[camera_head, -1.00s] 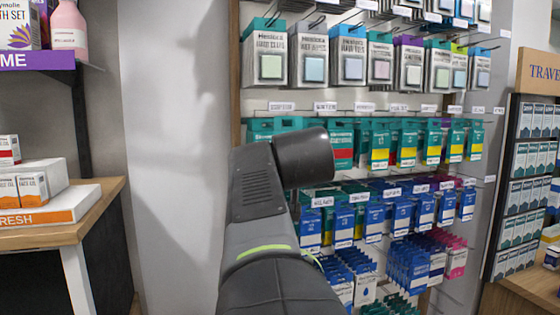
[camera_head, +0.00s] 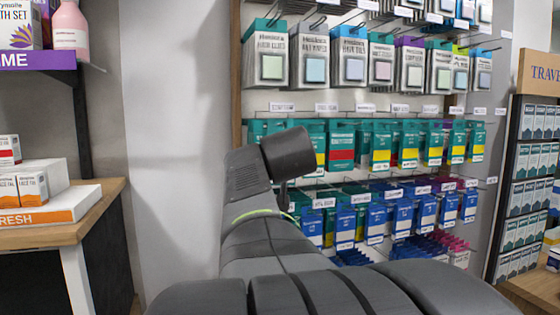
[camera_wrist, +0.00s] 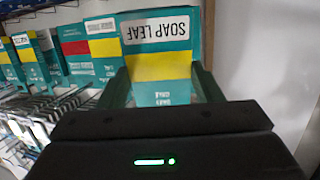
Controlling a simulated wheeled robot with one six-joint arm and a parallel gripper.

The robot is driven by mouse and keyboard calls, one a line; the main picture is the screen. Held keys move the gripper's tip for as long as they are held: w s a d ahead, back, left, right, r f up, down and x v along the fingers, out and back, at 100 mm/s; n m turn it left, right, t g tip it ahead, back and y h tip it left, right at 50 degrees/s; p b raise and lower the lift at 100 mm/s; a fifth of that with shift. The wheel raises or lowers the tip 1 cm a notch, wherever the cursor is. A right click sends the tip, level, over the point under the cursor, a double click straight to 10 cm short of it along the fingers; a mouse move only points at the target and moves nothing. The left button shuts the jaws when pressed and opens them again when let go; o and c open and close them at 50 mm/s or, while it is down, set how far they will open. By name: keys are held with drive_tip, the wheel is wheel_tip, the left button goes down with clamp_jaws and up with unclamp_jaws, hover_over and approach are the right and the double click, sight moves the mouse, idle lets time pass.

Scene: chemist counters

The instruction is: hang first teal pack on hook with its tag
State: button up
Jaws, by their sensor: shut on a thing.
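My gripper (camera_wrist: 160,88) shows in the wrist view, shut on a teal pack (camera_wrist: 160,68) with a yellow band between its fingers. A white tag lettered "SOAP LEAF" (camera_wrist: 157,30) shows just beyond the pack's upper part. I cannot tell whether the pack is on the hook, as the hook behind the tag is hidden. In the head view my arm hides the gripper and the held pack. Other teal packs (camera_head: 340,150) hang in the middle row there.
More teal packs (camera_wrist: 75,62) hang to the left in the wrist view, close to the held one. In the head view, grey-white packs (camera_head: 310,60) hang above and blue packs (camera_head: 375,222) below. A wooden counter (camera_head: 60,232) stands at left.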

drive_tip(key=w+a, duration=0.2)
drive_tip(key=w, duration=0.3)
drive_tip(key=shift+w+f+b, duration=0.25)
drive_tip(key=shift+w+b, duration=0.15)
drive_tip(key=shift+b, duration=0.05)
idle(0.4)
idle(0.4)
drive_tip(key=o, duration=1.1)
drive_tip(key=shift+c, duration=0.2)
drive_tip(key=b+v, duration=0.2)
drive_tip(key=v, duration=1.1)
drive_tip(key=shift+s, duration=0.4)
drive_tip(key=shift+r, duration=0.1)
